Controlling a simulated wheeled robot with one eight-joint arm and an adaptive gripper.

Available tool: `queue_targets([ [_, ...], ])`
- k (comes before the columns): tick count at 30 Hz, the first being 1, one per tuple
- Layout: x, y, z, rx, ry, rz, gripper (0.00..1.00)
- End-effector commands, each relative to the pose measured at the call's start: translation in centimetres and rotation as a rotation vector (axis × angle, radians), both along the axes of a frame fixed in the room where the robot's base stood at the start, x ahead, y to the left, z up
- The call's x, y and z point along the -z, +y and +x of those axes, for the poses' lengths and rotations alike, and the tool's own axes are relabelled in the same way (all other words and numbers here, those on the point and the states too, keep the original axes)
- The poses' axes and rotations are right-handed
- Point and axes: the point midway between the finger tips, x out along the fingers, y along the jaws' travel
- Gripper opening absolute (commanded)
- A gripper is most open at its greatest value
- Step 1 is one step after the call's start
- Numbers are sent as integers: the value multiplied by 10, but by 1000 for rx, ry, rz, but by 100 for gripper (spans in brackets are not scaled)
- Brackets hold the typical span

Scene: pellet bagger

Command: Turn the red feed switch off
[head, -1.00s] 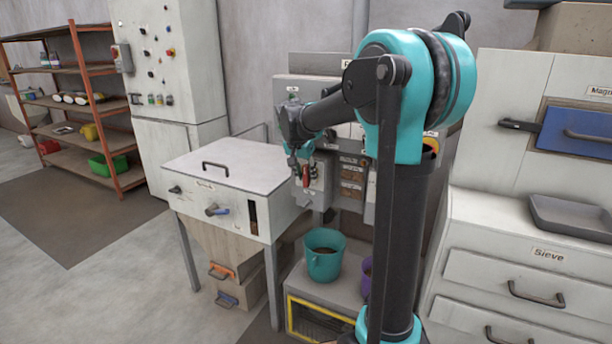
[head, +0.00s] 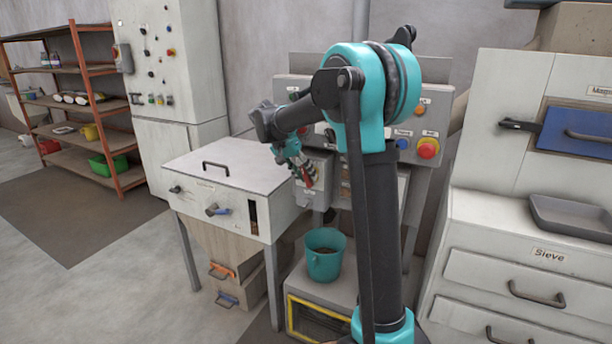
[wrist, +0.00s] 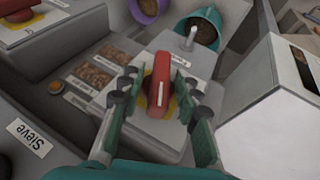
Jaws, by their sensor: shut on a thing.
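The red feed switch (wrist: 159,84) is a red handle with a white line on a yellow round plate, on the face of a grey box (wrist: 178,147). In the wrist view my gripper (wrist: 158,93) has a finger on each side of the red handle and is shut on it. In the head view my gripper (head: 301,168) is at the grey switch box, and the red handle (head: 308,175) shows partly beside the fingers. The switch's label is hidden or too small to read.
A teal bucket (head: 325,262) stands below the switch box; a purple bucket (wrist: 149,8) is near it. The white cabinet (head: 225,165) stands close on the left. A red button (head: 428,148) is on the panel to the right.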

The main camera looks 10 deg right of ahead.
Motion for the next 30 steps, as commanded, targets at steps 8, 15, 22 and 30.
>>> queue_targets([
  [8,1,3,3,-3,143,-200,4],
  [15,2,3,3,-2,238,-331,4],
  [22,3,3,3,-3,293,-405,4],
  [30,2,3,3,-3,315,-434,4],
])
